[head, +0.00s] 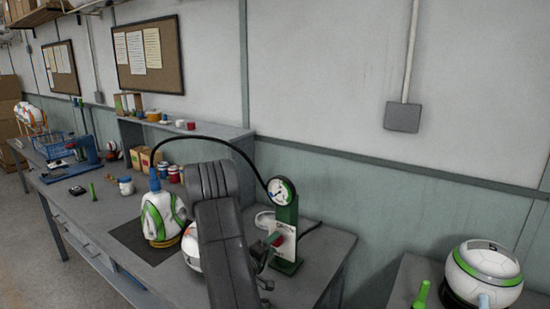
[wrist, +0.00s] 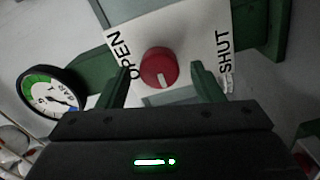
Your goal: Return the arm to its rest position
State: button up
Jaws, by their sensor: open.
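My gripper (wrist: 161,82) is open in the wrist view, with one finger on each side of the red knob (wrist: 159,67) and nothing held. I cannot tell whether the fingers touch the knob. The knob sits on a white plate (wrist: 185,25) lettered OPEN on the left and SHUT on the right; its white mark points toward the gripper. In the head view my dark arm (head: 222,230) reaches over the bench toward the green press stand (head: 287,215), where the red knob (head: 273,238) also shows. The arm partly hides my gripper there.
A round gauge (head: 281,191) tops the stand, and a black hose (head: 215,138) arches left to a white-and-green ball (head: 162,215). Another ball behind my arm is partly hidden. Cups and boxes stand at the back of the bench. A ball (head: 484,268) sits on the right table.

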jog(key=b+v, duration=0.3)
jog(key=v, duration=1)
jog(key=shift+m, duration=0.5)
jog(key=p+x, duration=0.2)
jog(key=x, duration=1.2)
jog(key=shift+w+d+f+p, duration=0.15)
jog(key=shift+w+p, duration=0.05)
jog(key=shift+p, duration=0.1)
jog(key=shift+s+m+b, duration=0.1)
jog(key=shift+m+b, duration=0.35)
jog(key=shift+m, duration=0.35)
jog(key=m+b, duration=0.3)
jog(key=m, duration=0.3)
jog(key=shift+b, duration=0.4)
jog(key=m+b, duration=0.4)
jog(key=m, duration=0.2)
jog(key=shift+m, duration=0.4)
jog(key=shift+m+b, duration=1)
jog(key=shift+m, duration=0.3)
